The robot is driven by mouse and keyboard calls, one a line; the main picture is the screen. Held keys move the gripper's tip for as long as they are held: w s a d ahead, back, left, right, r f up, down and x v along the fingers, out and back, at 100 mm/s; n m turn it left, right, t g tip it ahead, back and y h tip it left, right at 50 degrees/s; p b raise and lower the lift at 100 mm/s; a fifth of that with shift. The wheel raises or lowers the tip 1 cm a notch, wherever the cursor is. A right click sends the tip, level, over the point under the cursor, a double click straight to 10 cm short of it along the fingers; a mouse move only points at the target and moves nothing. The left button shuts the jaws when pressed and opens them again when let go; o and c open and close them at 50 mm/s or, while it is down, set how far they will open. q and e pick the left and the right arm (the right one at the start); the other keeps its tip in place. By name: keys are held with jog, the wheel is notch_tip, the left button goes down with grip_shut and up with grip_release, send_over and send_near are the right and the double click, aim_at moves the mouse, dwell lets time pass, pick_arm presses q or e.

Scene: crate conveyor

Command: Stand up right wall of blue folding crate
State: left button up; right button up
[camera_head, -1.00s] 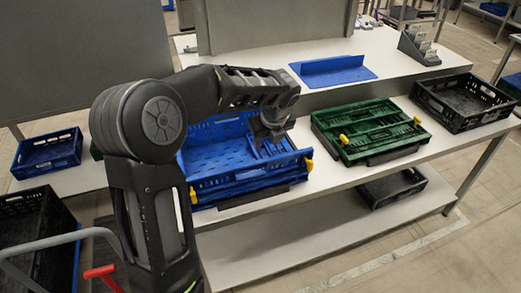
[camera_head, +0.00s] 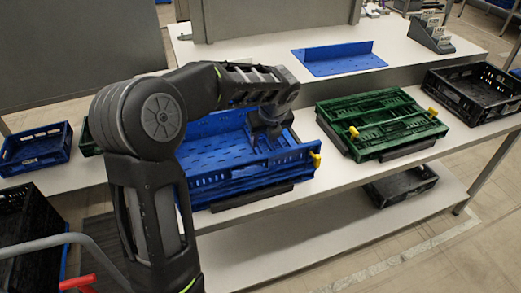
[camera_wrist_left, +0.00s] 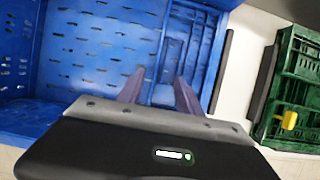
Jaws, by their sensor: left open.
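The blue folding crate (camera_head: 235,180) sits on the white table in front of me, partly hidden behind my left arm. Its slotted floor shows in the left wrist view (camera_wrist_left: 100,50), with an upright wall at the picture's left. The crate's right wall (camera_wrist_left: 183,50) appears as a narrow ribbed strip along the right side; its exact tilt is hard to tell. My left gripper (camera_head: 268,138) is over the right part of the crate. My right gripper is not in view.
A folded green crate (camera_head: 380,125) with yellow latches lies to the right of the blue one, separated by a narrow gap. A black crate (camera_head: 470,95) stands farther right. A blue panel (camera_head: 340,62) lies on the raised rear shelf. A small blue crate (camera_head: 35,148) is at left.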

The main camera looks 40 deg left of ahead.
aim_at(260, 152)
pick_arm(q)
jog(key=x, duration=0.7)
jog(key=shift+w+f, duration=0.1)
jog(key=shift+f, duration=0.3)
grip_shut()
dwell(1.1)
